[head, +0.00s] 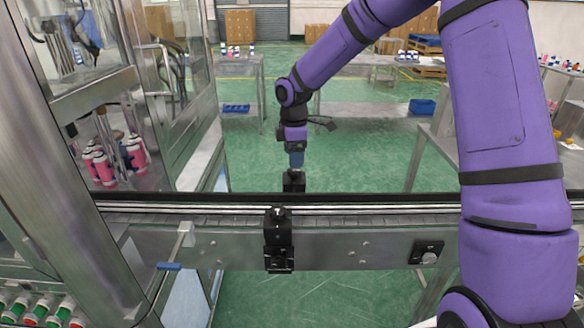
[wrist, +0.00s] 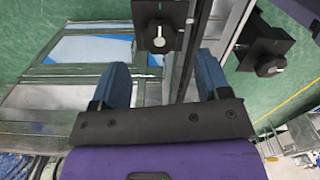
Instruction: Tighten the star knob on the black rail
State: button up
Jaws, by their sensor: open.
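The black rail (head: 360,197) runs across the far side of the conveyor. A black clamp block (head: 293,181) stands at this rail, directly below my gripper (head: 297,162). In the head view the knob is too small or hidden to make out.
A second black clamp block (head: 278,240) sits on the near side of the conveyor; its own knob (wrist: 268,68) shows right of my fingers in the wrist view. A steel machine frame (head: 90,90) stands at left. Open green floor lies beyond the rail.

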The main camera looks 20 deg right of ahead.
aim_at(294, 170)
jog(key=shift+d+f, duration=0.1)
jog(key=shift+f, duration=2.25)
jog(key=c, duration=0.9)
